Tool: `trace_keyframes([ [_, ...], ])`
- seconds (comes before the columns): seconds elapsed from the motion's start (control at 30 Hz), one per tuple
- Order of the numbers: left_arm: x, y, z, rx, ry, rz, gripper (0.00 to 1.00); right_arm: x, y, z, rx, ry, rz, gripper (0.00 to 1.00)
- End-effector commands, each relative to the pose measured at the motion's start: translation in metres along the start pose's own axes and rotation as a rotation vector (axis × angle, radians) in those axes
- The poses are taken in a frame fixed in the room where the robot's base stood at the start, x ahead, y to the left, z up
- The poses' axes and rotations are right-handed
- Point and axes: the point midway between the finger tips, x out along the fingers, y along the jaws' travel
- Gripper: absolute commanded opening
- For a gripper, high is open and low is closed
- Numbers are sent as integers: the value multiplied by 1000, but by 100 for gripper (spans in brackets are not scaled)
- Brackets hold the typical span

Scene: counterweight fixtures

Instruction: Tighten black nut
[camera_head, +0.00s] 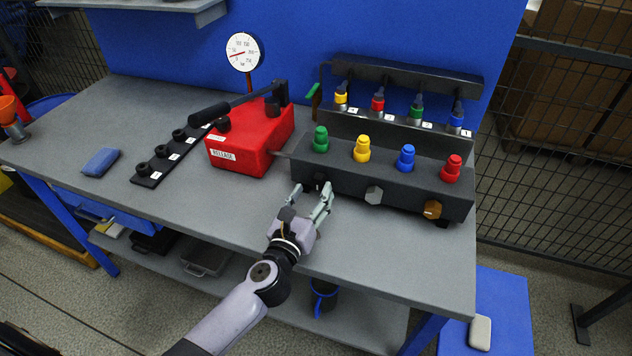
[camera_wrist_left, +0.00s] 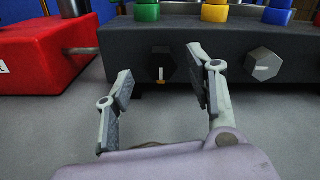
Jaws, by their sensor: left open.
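The black nut (camera_wrist_left: 159,65) sits on the front face of the dark fixture block (camera_head: 392,187), near its left end. In the head view it is dark and small (camera_head: 318,181), partly hard to tell from the block. My left gripper (camera_head: 312,189) is open just in front of it. In the left wrist view the two fingers (camera_wrist_left: 160,75) are spread, with the nut seen between them; no finger is seen closed on it. A silver nut (camera_head: 374,195) and a brown-orange nut (camera_head: 432,209) sit farther right on the same face. My right gripper is not in view.
A red pump box (camera_head: 235,155) with a black lever stands left of the block. Green (camera_head: 320,139), yellow, blue and red knobs top the block. A gauge (camera_head: 243,52) stands behind. A black strip (camera_head: 172,156) and blue pad (camera_head: 101,162) lie left. The front bench is clear.

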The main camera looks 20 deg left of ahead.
Motion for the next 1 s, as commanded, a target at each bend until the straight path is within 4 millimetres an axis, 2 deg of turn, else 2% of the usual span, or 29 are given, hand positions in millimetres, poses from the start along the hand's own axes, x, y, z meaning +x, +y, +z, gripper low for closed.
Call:
trace_keyframes([
  [0.1, 18, -1, 1, 0, -1, 0, 51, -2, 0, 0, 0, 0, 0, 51],
  [0.23, 29, -1, 0, 0, -1, 0, 51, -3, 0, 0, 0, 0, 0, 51],
  [0.6, 33, 0, 0, 0, 0, -1, 51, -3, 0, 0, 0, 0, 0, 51],
  [1.0, 33, 0, 0, 0, 0, -1, 24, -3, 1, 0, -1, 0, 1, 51],
])
